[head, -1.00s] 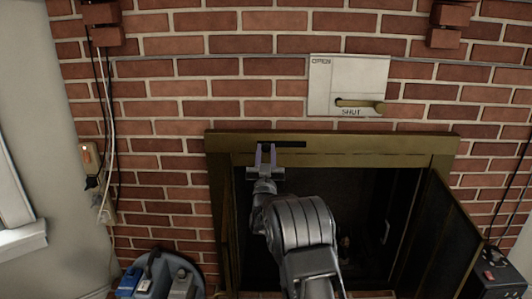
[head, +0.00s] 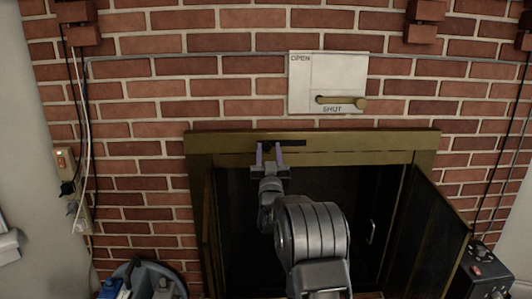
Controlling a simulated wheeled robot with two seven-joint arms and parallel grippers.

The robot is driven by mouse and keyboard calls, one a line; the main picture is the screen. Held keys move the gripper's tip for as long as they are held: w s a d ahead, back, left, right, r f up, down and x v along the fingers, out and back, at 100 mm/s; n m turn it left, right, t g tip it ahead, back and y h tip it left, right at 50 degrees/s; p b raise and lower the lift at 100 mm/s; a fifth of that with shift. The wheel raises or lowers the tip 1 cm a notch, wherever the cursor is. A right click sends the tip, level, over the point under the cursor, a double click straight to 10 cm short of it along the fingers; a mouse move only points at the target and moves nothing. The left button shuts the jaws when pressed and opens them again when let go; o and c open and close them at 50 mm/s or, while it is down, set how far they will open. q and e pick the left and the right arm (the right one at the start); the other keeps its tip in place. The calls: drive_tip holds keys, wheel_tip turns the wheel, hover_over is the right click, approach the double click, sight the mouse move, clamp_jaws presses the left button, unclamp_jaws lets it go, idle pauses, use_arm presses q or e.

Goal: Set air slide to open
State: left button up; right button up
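The air slide appears to be the dark bar (head: 292,143) on the brass-coloured top rail of the fireplace frame, with a small dark knob at its left end. My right gripper (head: 268,153) points up at the rail, its two purple-grey fingers apart on either side of the knob. Whether a finger touches the knob I cannot tell. No open or shut mark is readable beside the bar. My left gripper is not in view.
Above, a pale plate (head: 299,84) marked OPEN and SHUT carries a brass handle (head: 341,101) near SHUT. The fireplace door (head: 432,240) stands open at right. A black box (head: 482,271) is at lower right.

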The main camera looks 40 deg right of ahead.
drive_tip(key=shift+o, duration=1)
drive_tip(key=shift+a, duration=0.1)
drive_tip(key=v, duration=0.7)
drive_tip(key=shift+s+a+f+b, duration=0.15)
drive_tip(key=shift+s+f+b, duration=0.1)
drive_tip(key=shift+b, duration=0.15)
drive_tip(key=shift+s, duration=0.1)
